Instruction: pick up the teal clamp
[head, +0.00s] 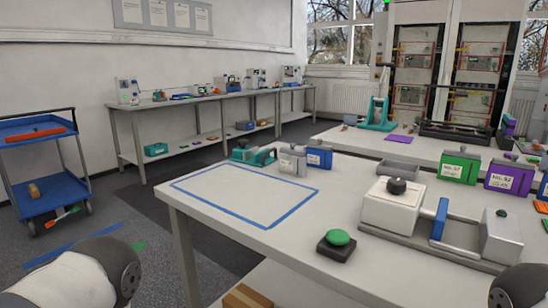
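A teal tool that looks like the teal clamp (253,155) lies at the back left edge of the near table (215,204), just behind a blue tape outline (262,226). Only parts of my arms show at the bottom left and bottom right corners. Neither gripper is in view.
The taped area is bare. A blue block (319,157) stands beside the grey one. A green button (338,238) and a white fixture with a black knob (395,206) occupy the table's right. A teal press (378,114) stands on the table behind. A blue cart (38,165) is far left.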

